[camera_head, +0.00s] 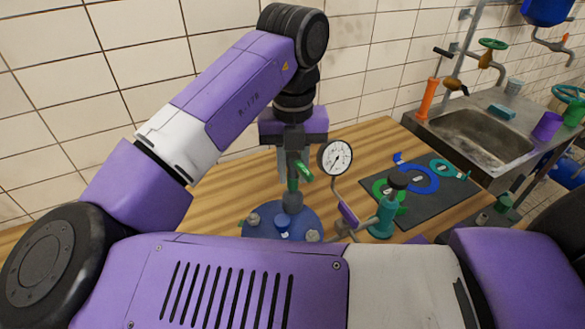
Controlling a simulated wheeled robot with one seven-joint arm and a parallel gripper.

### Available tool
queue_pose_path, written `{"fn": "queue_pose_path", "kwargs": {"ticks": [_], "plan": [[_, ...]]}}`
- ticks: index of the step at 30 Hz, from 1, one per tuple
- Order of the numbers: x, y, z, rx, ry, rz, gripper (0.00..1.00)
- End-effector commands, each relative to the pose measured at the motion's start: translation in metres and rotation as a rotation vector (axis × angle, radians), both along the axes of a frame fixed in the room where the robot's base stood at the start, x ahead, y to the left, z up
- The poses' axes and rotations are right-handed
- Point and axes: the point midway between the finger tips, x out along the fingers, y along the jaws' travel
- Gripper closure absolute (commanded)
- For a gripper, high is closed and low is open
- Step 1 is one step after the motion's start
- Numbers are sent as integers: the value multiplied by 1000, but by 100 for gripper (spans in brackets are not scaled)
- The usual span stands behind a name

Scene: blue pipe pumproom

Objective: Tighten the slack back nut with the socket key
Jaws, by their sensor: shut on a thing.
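My gripper (292,158) points down over the bench and is shut on the socket key. The socket stands upright at the back of a round blue flange (266,230). The back nut is hidden, and I cannot tell how far the socket sits over it. Pale nuts show at the flange's left (254,219) and right (313,236). A small blue part (283,222) is near its middle. My own arm hides the flange's front edge.
A pressure gauge (336,157) on a bent pipe stands close right of the key. A teal pump-like fitting (386,212) is further right. A dark mat (402,214) holds coloured rings. A metal sink (475,135) adjoins the wooden bench (225,190), which is clear at left.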

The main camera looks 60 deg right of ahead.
Motion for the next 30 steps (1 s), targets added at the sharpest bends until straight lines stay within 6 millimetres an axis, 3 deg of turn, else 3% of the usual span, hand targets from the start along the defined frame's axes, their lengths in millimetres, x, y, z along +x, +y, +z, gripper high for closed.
{"fn": "queue_pose_path", "kwargs": {"ticks": [14, 30], "plan": [[1, 0, 1, -3, -1, 216, 100], [1, 0, 7, -3, -3, 214, 100]]}}
